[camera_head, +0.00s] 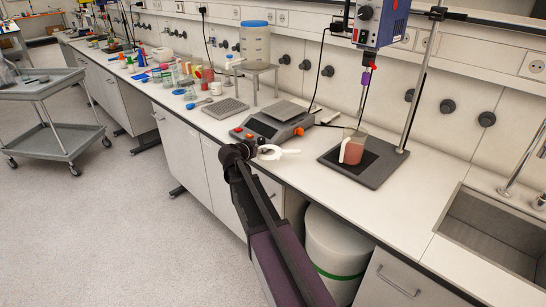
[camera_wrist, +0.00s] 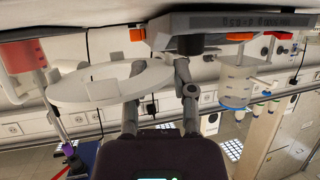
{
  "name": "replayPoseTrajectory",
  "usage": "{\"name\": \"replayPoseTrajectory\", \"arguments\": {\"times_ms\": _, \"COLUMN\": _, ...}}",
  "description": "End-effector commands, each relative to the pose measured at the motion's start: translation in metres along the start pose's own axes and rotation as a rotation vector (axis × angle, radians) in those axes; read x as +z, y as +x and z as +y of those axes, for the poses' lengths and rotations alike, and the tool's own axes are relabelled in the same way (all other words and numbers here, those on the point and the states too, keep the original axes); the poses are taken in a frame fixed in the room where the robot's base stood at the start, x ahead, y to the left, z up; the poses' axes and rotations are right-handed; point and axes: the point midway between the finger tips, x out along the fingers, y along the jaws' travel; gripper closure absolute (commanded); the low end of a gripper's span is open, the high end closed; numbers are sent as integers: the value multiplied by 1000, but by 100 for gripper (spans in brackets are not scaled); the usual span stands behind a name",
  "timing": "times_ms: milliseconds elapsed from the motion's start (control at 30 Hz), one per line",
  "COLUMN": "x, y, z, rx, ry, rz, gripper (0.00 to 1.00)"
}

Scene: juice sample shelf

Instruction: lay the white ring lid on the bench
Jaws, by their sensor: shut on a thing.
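The white ring lid (camera_head: 290,152) is held by my gripper (camera_head: 256,149) near the bench's front edge, just in front of the scale. In the wrist view the ring lid (camera_wrist: 128,90) shows as a flat white ring with a small block on its rim, extending left from the fingers. The fingers of my gripper (camera_wrist: 160,68) are closed on its right side; the exact contact is partly hidden. The ring appears raised above the white bench (camera_head: 300,155), but its height is hard to tell.
The scale (camera_head: 272,128) with orange knobs stands right behind the ring. To the right, a beaker of red liquid (camera_head: 353,150) stands on a dark stand base (camera_head: 350,176), with a sink (camera_head: 495,235) beyond. A grey plate (camera_head: 225,108) and a large container (camera_head: 255,45) are to the left.

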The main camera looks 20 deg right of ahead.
Motion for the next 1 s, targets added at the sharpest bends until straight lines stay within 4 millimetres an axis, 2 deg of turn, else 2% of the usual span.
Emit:
{"name": "replayPoseTrajectory", "arguments": {"times_ms": 100, "x": -4, "y": 16, "z": 15, "rx": 3, "ry": 0, "rz": 1, "gripper": 100}}
{"name": "replayPoseTrajectory", "arguments": {"times_ms": 300, "x": -9, "y": 31, "z": 28, "rx": 1, "ry": 0, "rz": 0, "gripper": 100}}
{"name": "replayPoseTrajectory", "arguments": {"times_ms": 767, "x": -10, "y": 34, "z": 31, "rx": 2, "ry": 0, "rz": 0, "gripper": 100}}
{"name": "replayPoseTrajectory", "arguments": {"times_ms": 933, "x": -12, "y": 43, "z": 40, "rx": 2, "ry": 1, "rz": 0, "gripper": 100}}
{"name": "replayPoseTrajectory", "arguments": {"times_ms": 1000, "x": -4, "y": 46, "z": 39, "rx": 1, "ry": 0, "rz": 0, "gripper": 100}}
